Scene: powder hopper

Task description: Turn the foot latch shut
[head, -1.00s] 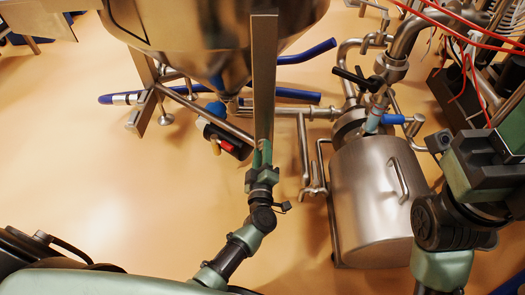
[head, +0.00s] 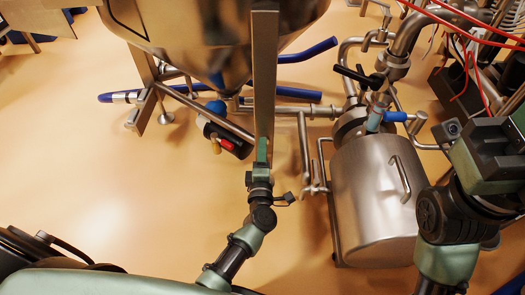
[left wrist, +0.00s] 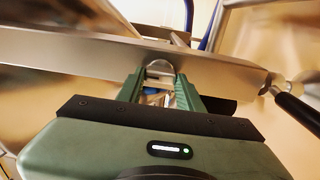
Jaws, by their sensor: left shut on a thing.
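My left gripper (head: 262,150) is at the lower part of the upright steel leg (head: 263,80) of the hopper (head: 215,35). In the left wrist view its two green fingers (left wrist: 160,92) stand on either side of a small rounded metal piece (left wrist: 160,69) at the steel bar (left wrist: 75,47). The gripper is shut on this piece, which looks like the foot latch. In the head view the leg and my gripper hide the latch. My right gripper (head: 495,150) is at the right edge, away from the hopper, and its fingers cannot be made out.
A steel tank (head: 370,200) with a handle stands right of the leg, with pipes beside it. The floor (head: 110,200) at left is clear.

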